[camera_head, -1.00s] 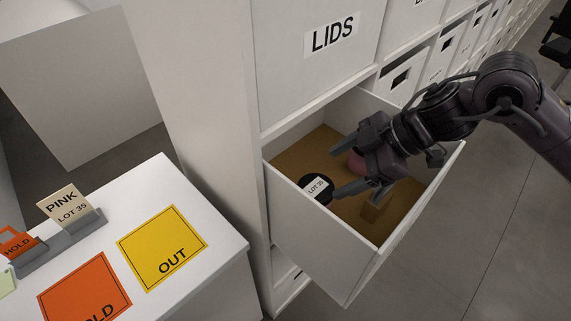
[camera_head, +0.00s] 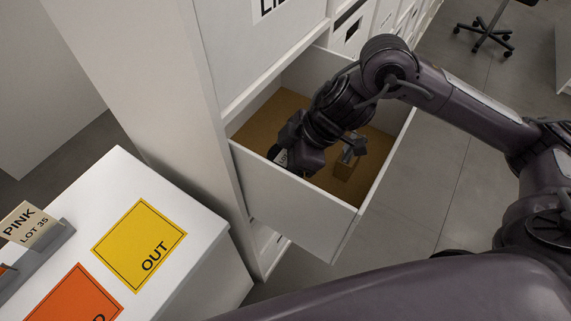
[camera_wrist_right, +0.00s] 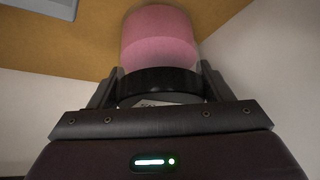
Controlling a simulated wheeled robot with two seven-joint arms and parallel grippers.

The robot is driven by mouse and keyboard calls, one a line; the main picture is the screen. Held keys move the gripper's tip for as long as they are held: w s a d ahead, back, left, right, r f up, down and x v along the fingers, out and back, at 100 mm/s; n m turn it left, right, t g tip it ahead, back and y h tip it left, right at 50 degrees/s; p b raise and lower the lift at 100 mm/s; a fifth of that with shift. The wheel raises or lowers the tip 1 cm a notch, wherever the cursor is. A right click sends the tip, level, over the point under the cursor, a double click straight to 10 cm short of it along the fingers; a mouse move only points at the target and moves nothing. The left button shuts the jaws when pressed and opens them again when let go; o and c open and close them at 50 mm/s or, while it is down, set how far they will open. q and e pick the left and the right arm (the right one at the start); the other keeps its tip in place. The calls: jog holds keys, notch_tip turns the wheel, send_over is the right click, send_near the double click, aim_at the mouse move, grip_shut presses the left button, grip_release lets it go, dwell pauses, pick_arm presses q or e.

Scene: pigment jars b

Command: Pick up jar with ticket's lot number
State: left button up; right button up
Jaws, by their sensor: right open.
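The ticket (camera_head: 27,225) reads "PINK LOT 35" and stands in a grey holder at the left. The jar's black lid (camera_head: 274,153), with a white label only partly legible now, shows in the open drawer's near left corner. In the right wrist view the jar's pink body (camera_wrist_right: 160,38) extends beyond its black lid (camera_wrist_right: 158,82). My right gripper (camera_wrist_right: 157,88) is open, with one finger on each side of the lid. In the head view my right wrist covers much of the jar. My left gripper is not in view.
The open drawer (camera_head: 290,185) has a brown floor and pale walls close around the jar. A white counter (camera_head: 200,262) bears a yellow "OUT" square (camera_head: 140,244) and an orange square (camera_head: 68,305).

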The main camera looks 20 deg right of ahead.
jog(key=c, duration=0.7)
jog(key=shift+r, duration=0.1)
